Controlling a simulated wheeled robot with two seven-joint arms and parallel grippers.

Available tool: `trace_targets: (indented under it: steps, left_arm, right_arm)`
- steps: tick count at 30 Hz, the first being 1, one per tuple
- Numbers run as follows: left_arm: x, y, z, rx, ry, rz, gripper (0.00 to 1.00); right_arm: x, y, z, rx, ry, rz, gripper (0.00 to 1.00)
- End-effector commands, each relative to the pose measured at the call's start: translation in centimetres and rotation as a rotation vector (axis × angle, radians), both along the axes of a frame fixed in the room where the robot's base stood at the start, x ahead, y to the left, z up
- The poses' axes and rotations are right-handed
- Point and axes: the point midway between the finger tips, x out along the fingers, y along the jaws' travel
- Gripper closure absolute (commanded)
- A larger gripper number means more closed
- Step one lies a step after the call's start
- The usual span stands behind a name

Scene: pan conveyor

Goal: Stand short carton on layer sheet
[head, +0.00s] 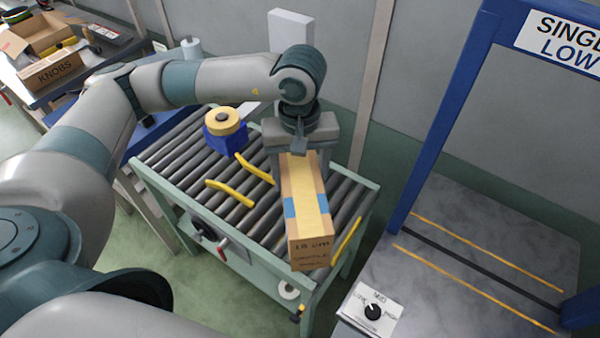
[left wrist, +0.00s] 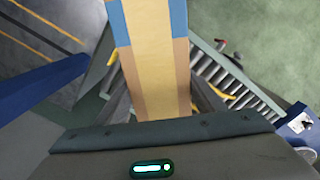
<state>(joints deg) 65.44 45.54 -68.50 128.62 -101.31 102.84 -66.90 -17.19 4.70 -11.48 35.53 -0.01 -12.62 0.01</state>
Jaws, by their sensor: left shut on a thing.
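A long tan carton (head: 308,210) with a pale yellow tape strip, blue bands and dark lettering on its end is in the head view. My left gripper (head: 302,160) is shut on its far part, one finger on each side, and holds it over the right part of the roller conveyor. The carton is tilted, its lettered end toward the camera. It also fills the upper middle of the left wrist view (left wrist: 153,60). I cannot make out a layer sheet in either view. My right gripper does not show.
The roller conveyor (head: 172,160) carries a blue block (head: 226,137) with a yellow roll on top, and yellow bars (head: 230,193). A blue frame (head: 440,120) stands over a grey surface at right. A dial box (head: 371,311) sits at its front. A bench with open cartons is far left.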

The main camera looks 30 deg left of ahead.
Motion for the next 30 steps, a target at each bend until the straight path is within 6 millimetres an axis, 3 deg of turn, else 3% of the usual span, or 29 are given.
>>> trace_targets:
  steps: [6, 13, 30]
  left_arm:
    - [-0.34, -0.18, 0.17, 0.002, -0.003, -0.301, 1.00]
    - [-0.59, -0.27, 0.31, 0.004, -0.003, -0.525, 1.00]
    - [-0.68, -0.31, 0.37, 0.003, -0.003, -0.604, 1.00]
  right_arm:
    - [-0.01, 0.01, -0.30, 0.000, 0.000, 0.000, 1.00]
    - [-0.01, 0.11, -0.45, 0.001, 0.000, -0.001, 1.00]
    - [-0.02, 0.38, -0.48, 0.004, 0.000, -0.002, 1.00]
